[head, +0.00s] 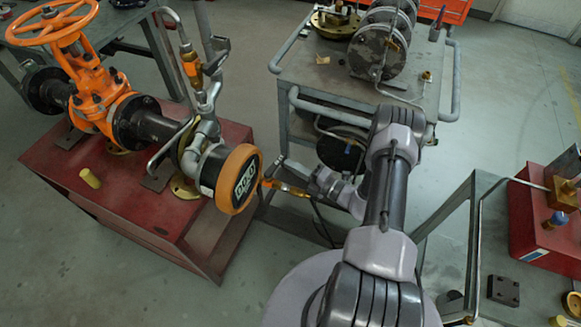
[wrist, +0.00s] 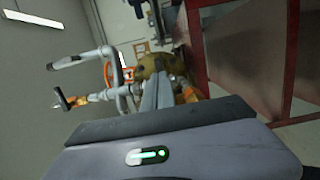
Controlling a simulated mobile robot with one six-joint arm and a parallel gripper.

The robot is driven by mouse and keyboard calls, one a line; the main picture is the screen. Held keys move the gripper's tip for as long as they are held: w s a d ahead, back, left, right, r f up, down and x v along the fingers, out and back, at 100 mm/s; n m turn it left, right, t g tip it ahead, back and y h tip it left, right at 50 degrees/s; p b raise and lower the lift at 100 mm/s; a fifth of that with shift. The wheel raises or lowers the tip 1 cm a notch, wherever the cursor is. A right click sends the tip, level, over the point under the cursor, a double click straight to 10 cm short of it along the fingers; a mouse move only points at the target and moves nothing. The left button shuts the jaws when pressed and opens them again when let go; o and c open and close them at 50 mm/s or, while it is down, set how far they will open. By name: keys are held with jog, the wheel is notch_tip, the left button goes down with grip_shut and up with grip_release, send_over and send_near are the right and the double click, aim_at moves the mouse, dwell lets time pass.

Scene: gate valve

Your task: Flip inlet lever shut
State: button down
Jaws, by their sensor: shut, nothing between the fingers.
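A small brass-coloured valve (head: 191,66) stands on the grey pipework above the red stand, with thin grey bars around it. I cannot tell for sure which bar is the inlet lever, or its exact angle. In the wrist view, grey pipes and an orange-brown fitting (wrist: 76,101) show left of my gripper. My gripper (head: 268,184) is shut and empty, just right of the gauge and below the brass valve. Whether it touches the gauge is unclear.
An orange gate valve with a handwheel (head: 52,24) stands on the red stand (head: 150,215). A grey cart (head: 400,75) with flanges is behind my arm. A bench (head: 530,290) with a red box is at the right. Floor shows between them.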

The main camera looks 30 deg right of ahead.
jog(key=shift+w+a, duration=0.15)
jog(key=shift+w, duration=0.2)
jog(key=shift+w+n+g+y+b, duration=0.55)
jog(key=shift+w+y+b, duration=0.3)
jog(key=shift+b, duration=0.35)
